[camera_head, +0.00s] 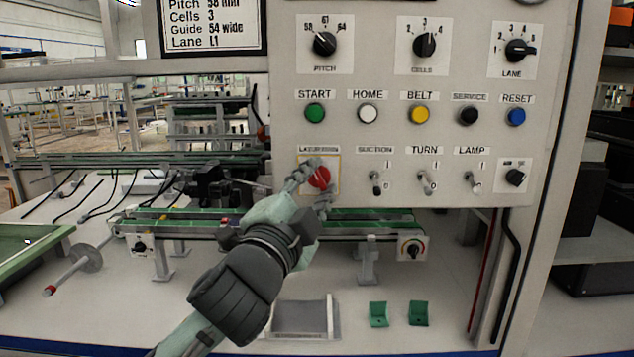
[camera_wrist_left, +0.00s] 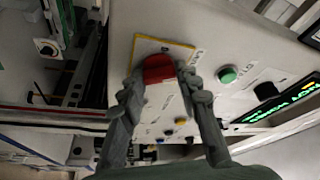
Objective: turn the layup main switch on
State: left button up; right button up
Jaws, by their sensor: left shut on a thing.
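The layup main switch (camera_head: 320,177) is a red knob on a yellow-edged plate at the lower left of the grey control panel. Its label is partly covered by my left gripper. My left gripper (camera_head: 311,190) reaches up to the panel with one finger on each side of the red knob and is shut on it. In the left wrist view the red knob (camera_wrist_left: 158,68) sits between the two fingertips (camera_wrist_left: 156,84). I cannot read the knob's turn position. My right gripper is not in view.
Right of the knob are the suction (camera_head: 376,183), turn (camera_head: 426,182) and lamp (camera_head: 474,183) toggles. Above are the green start button (camera_head: 315,113) and other push buttons. A green conveyor (camera_head: 350,231) runs below the panel, behind my arm.

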pick_arm(q)
jog(key=m+g, duration=0.2)
jog(key=m, duration=0.3)
jog(key=shift+r+m, duration=0.15)
jog(key=shift+m, duration=0.25)
dwell(0.3)
jog(key=o, duration=1.1)
jog(key=shift+s+a, duration=0.1)
jog(key=shift+s, duration=0.05)
jog(key=v, duration=0.7)
jog(key=shift+r, duration=0.1)
